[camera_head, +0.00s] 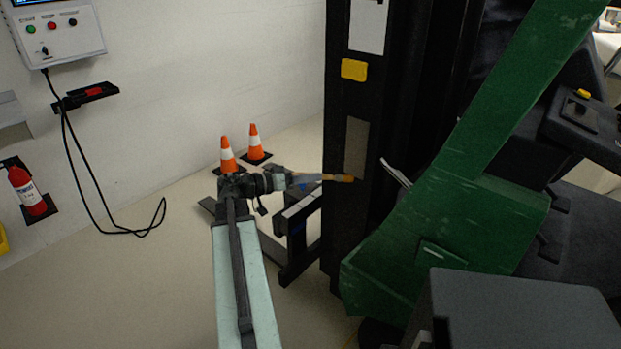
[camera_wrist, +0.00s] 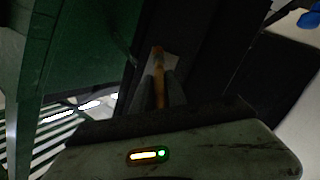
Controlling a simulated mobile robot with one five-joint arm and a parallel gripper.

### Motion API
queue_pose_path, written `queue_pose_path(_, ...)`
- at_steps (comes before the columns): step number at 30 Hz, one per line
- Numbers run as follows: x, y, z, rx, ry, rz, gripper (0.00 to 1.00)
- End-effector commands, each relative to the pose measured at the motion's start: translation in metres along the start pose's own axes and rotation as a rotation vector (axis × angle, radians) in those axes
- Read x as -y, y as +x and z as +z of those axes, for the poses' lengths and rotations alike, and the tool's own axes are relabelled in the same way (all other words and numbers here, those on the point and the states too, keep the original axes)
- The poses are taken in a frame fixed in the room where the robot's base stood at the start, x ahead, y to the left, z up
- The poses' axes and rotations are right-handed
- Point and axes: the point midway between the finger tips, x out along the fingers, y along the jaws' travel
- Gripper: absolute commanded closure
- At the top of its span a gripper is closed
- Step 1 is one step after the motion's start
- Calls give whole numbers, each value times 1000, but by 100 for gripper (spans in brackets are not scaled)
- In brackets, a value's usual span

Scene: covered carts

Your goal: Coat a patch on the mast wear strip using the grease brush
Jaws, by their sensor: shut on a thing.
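My gripper (camera_head: 305,179) is shut on the grease brush (camera_head: 338,178), which points right toward the dark forklift mast (camera_head: 338,225). A grey-brown strip (camera_head: 357,145), which looks like the wear strip, runs upright on the mast face. The brush tip overlaps the strip's lower end in the head view; I cannot tell whether it touches. In the wrist view the orange-brown brush (camera_wrist: 158,68) stands between the two fingers of my gripper (camera_wrist: 161,88), with a pale patch behind its tip.
The green truck body (camera_head: 440,235) stands close on the right of the mast. Two orange cones (camera_head: 227,155) stand behind my arm. A wall box (camera_head: 58,32) with a hanging cable and a fire extinguisher (camera_head: 28,190) are at left.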

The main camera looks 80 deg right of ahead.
Motion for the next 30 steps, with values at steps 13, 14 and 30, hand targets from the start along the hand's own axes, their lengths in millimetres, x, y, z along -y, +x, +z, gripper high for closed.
queue_pose_path(13,1,2,-1,-1,0,0,100)
queue_pose_path(14,1,2,-1,0,0,0,100)
queue_pose_path(30,4,9,-4,-1,0,-1,100)
